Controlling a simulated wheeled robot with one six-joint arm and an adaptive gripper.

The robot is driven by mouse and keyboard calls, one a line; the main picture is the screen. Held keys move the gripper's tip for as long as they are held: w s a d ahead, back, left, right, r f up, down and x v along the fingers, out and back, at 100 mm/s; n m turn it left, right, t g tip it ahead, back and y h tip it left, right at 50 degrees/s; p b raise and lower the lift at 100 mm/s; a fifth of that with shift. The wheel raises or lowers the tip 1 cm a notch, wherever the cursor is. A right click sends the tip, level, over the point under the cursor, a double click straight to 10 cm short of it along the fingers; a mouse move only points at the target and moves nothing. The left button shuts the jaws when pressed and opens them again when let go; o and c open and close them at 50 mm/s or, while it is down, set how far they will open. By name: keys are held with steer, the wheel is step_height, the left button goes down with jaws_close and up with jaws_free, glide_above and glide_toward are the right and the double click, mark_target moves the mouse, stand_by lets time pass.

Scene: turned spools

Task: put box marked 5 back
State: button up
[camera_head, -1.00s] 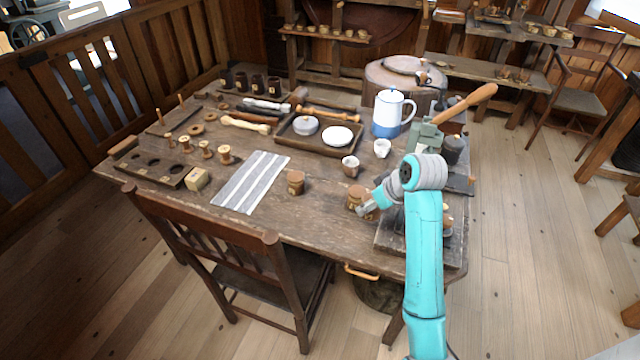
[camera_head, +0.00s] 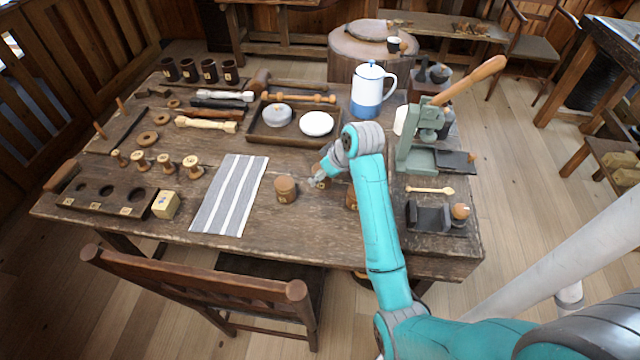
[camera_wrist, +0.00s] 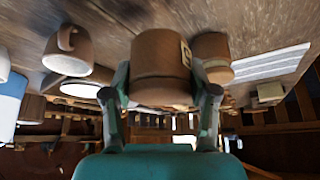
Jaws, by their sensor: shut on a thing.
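In the wrist view my gripper (camera_wrist: 163,100) is shut on a round brown wooden box (camera_wrist: 160,68). A pale label shows on its side, but I cannot read its mark for certain. A second round box (camera_wrist: 212,52) stands close beside it there. In the head view my gripper (camera_head: 318,182) is low over the middle of the table, and the held box is mostly hidden by the gripper and arm. A round lidded box (camera_head: 286,190) stands to its left, next to the striped cloth. Another brown round thing (camera_head: 351,198) shows partly behind my arm.
A striped cloth (camera_head: 230,195) lies left of the boxes. A dark socket block (camera_head: 103,198) and a pale cube (camera_head: 166,204) stand farther left. A tray (camera_head: 262,137), a blue-white pot (camera_head: 368,90) and a green press (camera_head: 422,140) stand behind and right. A chair (camera_head: 200,290) blocks the front.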

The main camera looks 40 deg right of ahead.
steer(key=shift+f, duration=2.55)
steer(key=o, duration=1.3)
steer(key=shift+f, duration=0.1)
steer(key=v, duration=1.2)
